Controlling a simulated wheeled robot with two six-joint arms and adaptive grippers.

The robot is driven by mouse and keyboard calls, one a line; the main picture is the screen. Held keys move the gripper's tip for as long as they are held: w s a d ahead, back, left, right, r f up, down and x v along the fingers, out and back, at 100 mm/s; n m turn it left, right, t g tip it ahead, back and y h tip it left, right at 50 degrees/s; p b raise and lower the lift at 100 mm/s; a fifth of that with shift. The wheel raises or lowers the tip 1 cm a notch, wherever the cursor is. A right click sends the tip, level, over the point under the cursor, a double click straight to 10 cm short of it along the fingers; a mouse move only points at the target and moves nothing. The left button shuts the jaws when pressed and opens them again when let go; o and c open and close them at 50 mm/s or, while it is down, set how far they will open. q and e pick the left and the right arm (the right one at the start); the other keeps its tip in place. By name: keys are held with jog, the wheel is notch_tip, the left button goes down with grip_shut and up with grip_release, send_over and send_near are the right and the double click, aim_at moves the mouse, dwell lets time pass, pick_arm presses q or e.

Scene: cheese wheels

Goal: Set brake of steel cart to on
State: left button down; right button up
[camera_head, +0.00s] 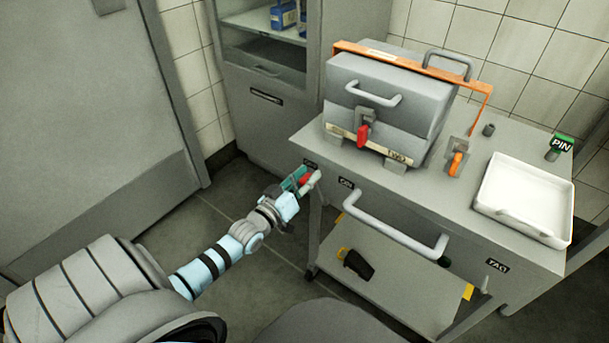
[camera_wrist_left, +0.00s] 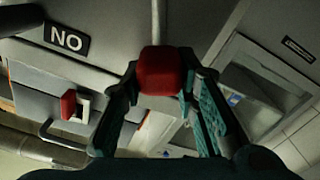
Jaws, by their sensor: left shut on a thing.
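The steel cart (camera_head: 440,200) stands at the right in the head view. A red brake knob (camera_head: 306,180) is at its front left corner, between two small dark label plates. The ON plate (camera_head: 346,183) is to the right of the knob; the other plate (camera_head: 310,163) is just above it, its text too small to read. My left gripper (camera_head: 300,182) is shut on the red knob. In the left wrist view the red knob (camera_wrist_left: 160,71) sits between the teal fingers, on a grey rod, with the ON plate (camera_wrist_left: 66,39) upside down to the left. My right gripper is out of view.
A grey box with a red latch (camera_head: 364,136) and an orange strap stands on the cart top. A white tray (camera_head: 527,199) is at its right. A grey cabinet (camera_head: 260,105) stands behind; floor is clear at left.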

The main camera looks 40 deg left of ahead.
aim_at(345, 186)
pick_arm(q)
jog(key=shift+d+r+m+p, duration=0.35)
jog(key=shift+d+m+p, duration=0.25)
jog(key=shift+p, duration=0.1)
jog(key=d+m+p, duration=0.3)
jog(key=shift+r+m, duration=0.25)
jog(key=shift+m, duration=0.05)
jog(key=shift+d+m+p, duration=0.35)
jog(key=shift+m+p, duration=0.15)
jog(key=shift+d+f+m+p, duration=0.15)
jog(key=shift+d+m+p, duration=0.15)
jog(key=shift+d+m, duration=0.3)
jog(key=shift+d+f+m+p, duration=0.15)
jog(key=shift+d+m+p, duration=0.1)
jog(key=shift+d+m, duration=0.3)
jog(key=shift+w+d+f+m, duration=0.1)
jog(key=shift+d+f+m, duration=0.2)
jog(key=shift+d+m, duration=0.35)
jog(key=shift+d+f+m, duration=0.25)
jog(key=shift+d+m, duration=0.05)
jog(key=shift+m, duration=0.5)
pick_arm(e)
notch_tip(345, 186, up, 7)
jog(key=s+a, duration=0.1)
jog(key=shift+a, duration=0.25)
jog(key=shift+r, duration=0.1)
